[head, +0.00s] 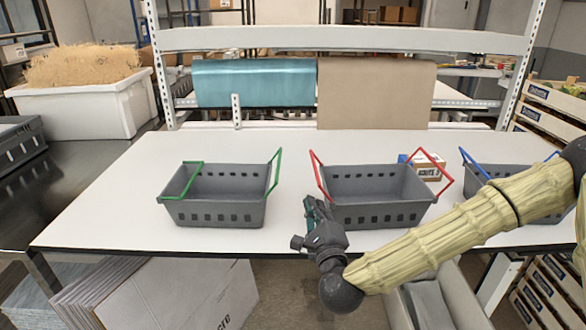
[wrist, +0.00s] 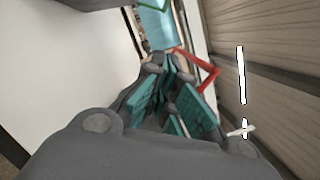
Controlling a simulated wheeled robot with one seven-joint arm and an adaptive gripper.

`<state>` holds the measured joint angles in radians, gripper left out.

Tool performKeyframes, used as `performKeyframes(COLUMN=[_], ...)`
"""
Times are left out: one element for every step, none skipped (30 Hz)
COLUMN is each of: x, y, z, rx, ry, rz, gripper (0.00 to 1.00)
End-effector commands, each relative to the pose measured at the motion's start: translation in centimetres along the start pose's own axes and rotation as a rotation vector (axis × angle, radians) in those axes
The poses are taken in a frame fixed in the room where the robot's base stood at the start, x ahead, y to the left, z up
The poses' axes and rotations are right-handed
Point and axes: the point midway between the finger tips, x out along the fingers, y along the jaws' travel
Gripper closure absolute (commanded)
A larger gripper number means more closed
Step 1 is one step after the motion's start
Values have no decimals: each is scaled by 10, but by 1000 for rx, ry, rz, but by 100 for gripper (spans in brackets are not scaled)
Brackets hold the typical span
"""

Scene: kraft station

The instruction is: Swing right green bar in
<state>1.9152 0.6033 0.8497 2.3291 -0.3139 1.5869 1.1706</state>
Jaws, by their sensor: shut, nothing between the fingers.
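The grey basket with green bars (head: 213,212) stands on the left part of the white table. Its right green bar (head: 276,168) stands up at the right end, leaning outward. Its left green bar (head: 184,180) lies low across the left end. My gripper (head: 311,203) is shut and empty, to the right of this basket and apart from it, close to the front left of the middle basket. In the wrist view a red bar (wrist: 205,65) shows close beyond my gripper (wrist: 160,70). A bit of green bar (wrist: 165,7) shows at the top edge.
The middle grey basket (head: 375,215) has red bars (head: 318,175) leaning outward. A third grey basket with blue bars (head: 475,170) is partly behind my arm. A small box (head: 427,168) stands behind the middle basket. The table (head: 120,215) is clear left of the green-bar basket.

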Motion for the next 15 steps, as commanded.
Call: performKeyframes(x=[1, 2, 3, 4, 5, 6, 8, 10, 14, 17, 20, 25, 30, 34, 41], y=[2, 4, 5, 6, 6, 7, 7, 7, 7, 7, 6, 6, 5, 5, 5], z=[2, 3, 3, 3, 3, 3, 3, 3, 3, 3, 3, 3, 2, 3, 2], rx=[0, 0, 1, 1, 1, 0, 0, 0, -1, -1, -1, -1, -1, -1, -1], ry=[-3, -4, -4, -5, -5, -6, -5, -5, -5, -4, -4, -3, -3, -3, -2], rz=[3, 5, 7, 8, 9, 10, 11, 11, 11, 10, 10, 9, 9, 9, 9], gripper=[100, 100, 100, 100, 100, 100, 100, 100, 100, 100, 100, 100, 100, 100, 100])
